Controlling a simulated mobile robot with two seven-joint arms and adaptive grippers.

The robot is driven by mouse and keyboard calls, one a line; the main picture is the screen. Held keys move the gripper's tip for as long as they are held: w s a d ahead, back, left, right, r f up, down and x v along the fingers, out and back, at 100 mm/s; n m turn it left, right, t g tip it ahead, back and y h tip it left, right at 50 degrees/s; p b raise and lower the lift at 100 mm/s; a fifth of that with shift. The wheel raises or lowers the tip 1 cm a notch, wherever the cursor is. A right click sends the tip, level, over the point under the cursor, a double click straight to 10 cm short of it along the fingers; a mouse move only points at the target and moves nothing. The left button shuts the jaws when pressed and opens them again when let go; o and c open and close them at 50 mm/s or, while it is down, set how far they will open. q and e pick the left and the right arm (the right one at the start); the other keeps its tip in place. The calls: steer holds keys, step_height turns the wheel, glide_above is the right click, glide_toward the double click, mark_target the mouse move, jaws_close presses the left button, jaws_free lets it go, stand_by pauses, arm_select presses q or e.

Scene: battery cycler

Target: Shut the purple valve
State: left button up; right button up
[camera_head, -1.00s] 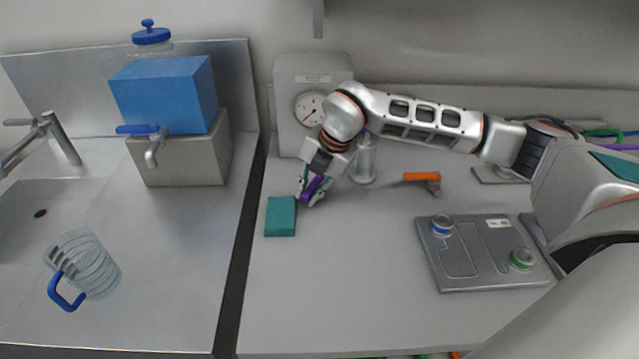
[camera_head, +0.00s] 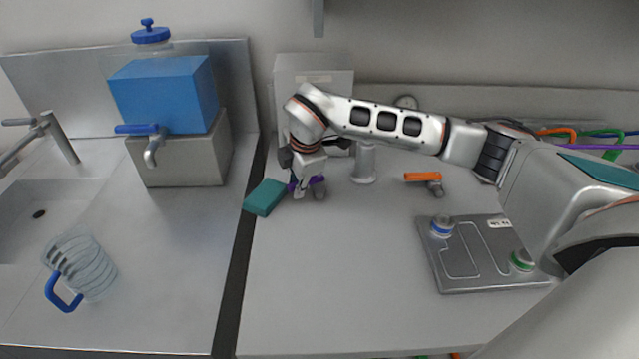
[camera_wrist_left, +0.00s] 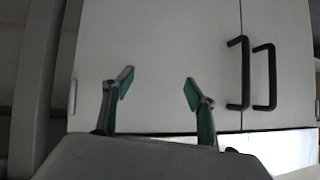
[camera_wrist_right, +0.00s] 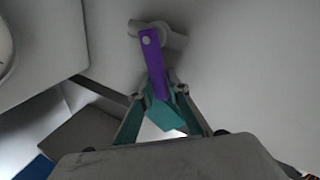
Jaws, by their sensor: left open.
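The purple valve has a purple lever (camera_head: 317,180) and a grey body (camera_head: 320,193). It stands on the counter in front of the pale box. In the right wrist view the lever (camera_wrist_right: 155,65) runs from the grey body (camera_wrist_right: 168,36) down between the fingers of my right gripper (camera_wrist_right: 160,92). Whether the fingers press on the lever is unclear. In the head view my right gripper (camera_head: 298,185) is at the valve's left side and partly covers it. My left gripper (camera_wrist_left: 157,85) is open and empty, facing pale cabinet doors, and is outside the head view.
An orange-handled valve (camera_head: 422,176), a grey cylinder (camera_head: 365,165) and a grey panel (camera_head: 465,275) stand to the right. The front of the counter is clear.

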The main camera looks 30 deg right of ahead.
steer(key=shift+f, duration=0.1)
steer(key=shift+w+m, duration=0.4)
steer(key=shift+m, duration=0.4)
steer(key=w+m, duration=0.1)
steer(key=m+h, duration=0.1)
steer(key=shift+w+d+m, duration=0.25)
steer(key=shift+w+m, duration=0.1)
steer(key=shift+m, duration=0.05)
steer(key=shift+w+d+m+h, duration=0.1)
steer(key=shift+w+m+h, duration=0.05)
steer(key=shift+m+h, duration=0.3)
steer(key=shift+w, duration=0.2)
steer(key=shift+o, duration=1.2)
steer(key=shift+d, duration=0.1)
